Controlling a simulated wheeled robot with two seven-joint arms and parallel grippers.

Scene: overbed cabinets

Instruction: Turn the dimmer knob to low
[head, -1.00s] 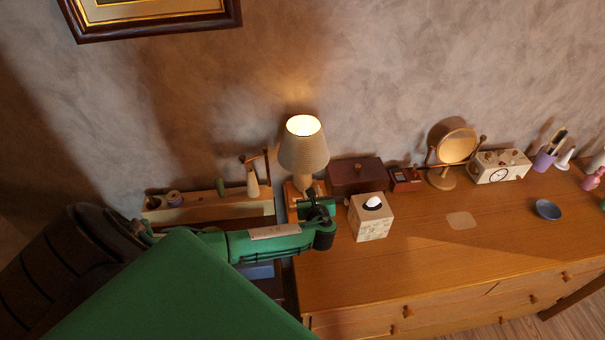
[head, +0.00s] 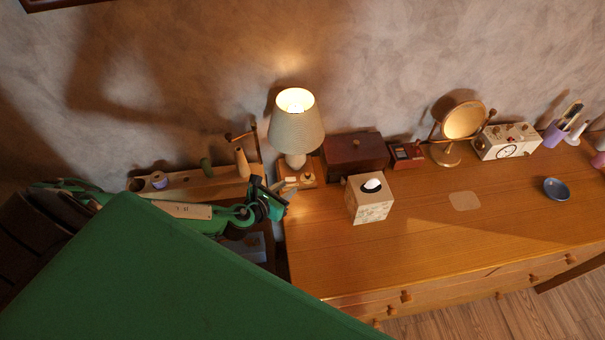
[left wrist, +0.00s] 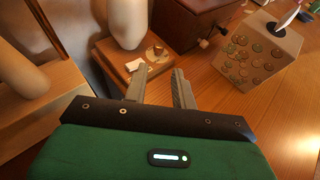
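The lit lamp (head: 297,124) stands on a square wooden base (head: 309,183) near the left end of the dresser. A small round knob (head: 309,176) sits on the base's top; it also shows in the left wrist view (left wrist: 155,52) beside a small white piece (left wrist: 134,65). My left gripper (head: 284,186) is at the front left of the base. In the left wrist view its two fingers (left wrist: 158,84) are apart with nothing between them, pointing at the base and short of the knob. The knob's exact setting is too small to read. My right gripper is out of view.
A tissue box (head: 369,201) stands right of the lamp, with a dark wooden box (head: 355,153) behind it. A low wooden rack (head: 195,185) with spools and a peg is at the left. The dresser's middle (head: 420,235) is clear.

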